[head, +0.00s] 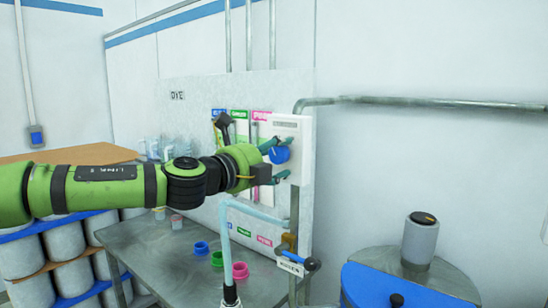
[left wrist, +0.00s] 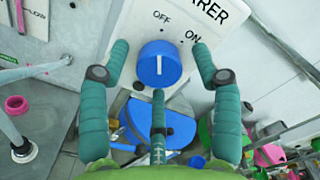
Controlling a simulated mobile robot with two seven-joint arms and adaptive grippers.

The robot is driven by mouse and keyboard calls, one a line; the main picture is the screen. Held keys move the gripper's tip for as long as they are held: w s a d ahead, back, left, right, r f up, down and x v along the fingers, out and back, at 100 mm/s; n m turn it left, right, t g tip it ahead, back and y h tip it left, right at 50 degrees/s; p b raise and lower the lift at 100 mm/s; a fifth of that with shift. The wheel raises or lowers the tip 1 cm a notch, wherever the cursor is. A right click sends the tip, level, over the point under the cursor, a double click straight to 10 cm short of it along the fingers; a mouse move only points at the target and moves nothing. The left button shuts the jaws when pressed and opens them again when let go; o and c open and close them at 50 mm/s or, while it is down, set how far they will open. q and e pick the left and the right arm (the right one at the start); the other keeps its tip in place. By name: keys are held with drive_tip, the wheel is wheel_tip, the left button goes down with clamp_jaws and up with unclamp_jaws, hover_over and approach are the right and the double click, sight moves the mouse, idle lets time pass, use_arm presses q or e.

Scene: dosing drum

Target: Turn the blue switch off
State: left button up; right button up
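The blue switch (head: 279,154) is a round knob on a white panel (head: 305,140) on the wall board. In the left wrist view the blue switch (left wrist: 157,64) sits below the printed words OFF and ON. OFF is at the upper middle and ON to the right. Its exact setting is hard to tell. My left gripper (head: 277,160) is at the panel, with its green fingers spread around the knob. In the left wrist view the left gripper (left wrist: 161,58) has one finger on each side and a third below, with visible gaps. My right gripper is not in view.
A metal table (head: 150,255) with blue, green and pink rings stands below the board. A blue-lidded drum (head: 400,285) with a grey container (head: 420,240) stands at the right. A pipe (head: 430,102) runs along the wall right of the panel.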

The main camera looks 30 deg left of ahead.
use_arm(q)
drive_tip(key=shift+s+a+r, duration=0.1)
drive_tip(key=shift+s+r, duration=0.05)
drive_tip(key=shift+s, duration=0.75)
drive_tip(key=s, duration=1)
drive_tip(key=shift+a, duration=0.35)
drive_tip(key=shift+s, duration=0.1)
